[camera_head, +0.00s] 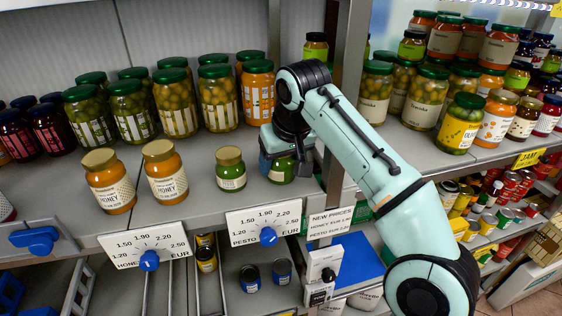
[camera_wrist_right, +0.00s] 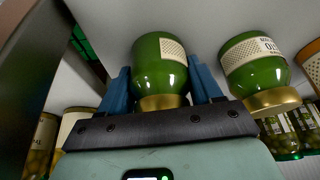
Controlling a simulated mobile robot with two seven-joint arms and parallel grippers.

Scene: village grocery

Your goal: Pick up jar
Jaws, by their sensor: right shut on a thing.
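A small green jar (camera_wrist_right: 160,65) with a gold lid stands between the two blue fingers of my right gripper (camera_wrist_right: 162,88) in the right wrist view, which looks upside down. The gripper is shut on this jar. In the head view the jar (camera_head: 279,172) is partly hidden behind my right gripper (camera_head: 296,158), at the shelf's front edge near the metal post. I cannot tell whether its base touches the shelf. A second green jar (camera_head: 230,169) with a gold lid stands to its left, apart from it. My left gripper is not in view.
Two orange honey jars (camera_head: 165,172) stand further left on the shelf. Taller olive jars (camera_head: 217,98) and an orange jar (camera_head: 258,92) stand behind. A metal post (camera_head: 349,60) rises to the right. Price plates with blue knobs (camera_head: 268,236) line the shelf front.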

